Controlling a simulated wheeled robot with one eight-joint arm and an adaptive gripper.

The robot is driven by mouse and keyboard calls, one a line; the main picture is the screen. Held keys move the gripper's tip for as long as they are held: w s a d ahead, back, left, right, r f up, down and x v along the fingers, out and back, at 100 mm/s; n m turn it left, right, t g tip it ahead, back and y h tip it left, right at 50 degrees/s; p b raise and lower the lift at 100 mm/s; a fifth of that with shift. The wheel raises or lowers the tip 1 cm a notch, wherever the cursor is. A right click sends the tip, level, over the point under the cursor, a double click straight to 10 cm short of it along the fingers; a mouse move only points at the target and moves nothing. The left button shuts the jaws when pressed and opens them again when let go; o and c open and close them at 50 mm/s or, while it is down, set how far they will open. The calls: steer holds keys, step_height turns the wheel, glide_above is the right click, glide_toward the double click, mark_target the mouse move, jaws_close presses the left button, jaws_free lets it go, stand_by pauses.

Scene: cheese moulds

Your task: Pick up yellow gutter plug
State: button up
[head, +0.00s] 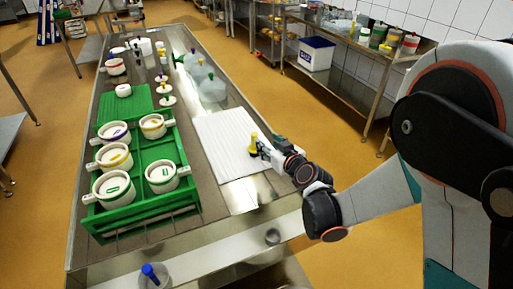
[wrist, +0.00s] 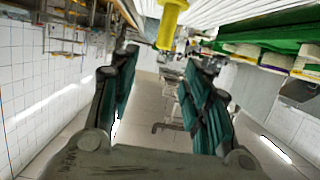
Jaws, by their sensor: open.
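The yellow gutter plug (head: 253,143) stands upright on the white ribbed board, with a yellow top and a dark lower part. In the wrist view, the yellow plug (wrist: 171,18) shows at the top edge, in line with the gap between the fingers. Its upper end in that picture is cut off. My gripper (head: 263,147) is just to the right of the plug in the head view, low over the board. In the wrist view, my gripper (wrist: 165,62) has its two green-padded fingers wide apart with nothing clamped between them. I cannot tell if a finger touches the plug.
The white board (head: 218,145) lies on the steel table. A green crate (head: 135,213) with several white moulds stands to its left. Clear jugs (head: 211,88) stand behind the board. A blue-topped plug (head: 150,271) is near the front.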

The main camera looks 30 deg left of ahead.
mark_target(254, 136)
steer(key=b+x, duration=0.1)
steer(key=x, duration=0.6)
steer(key=shift+f, duration=0.1)
steer(key=w+a+f+b, duration=0.2)
steer(key=a, duration=0.1)
steer(key=shift+a+f, duration=0.15)
steer(key=shift+a, duration=0.1)
steer(key=shift+w+a, duration=0.2)
steer(key=shift+w, duration=0.05)
jaws_close()
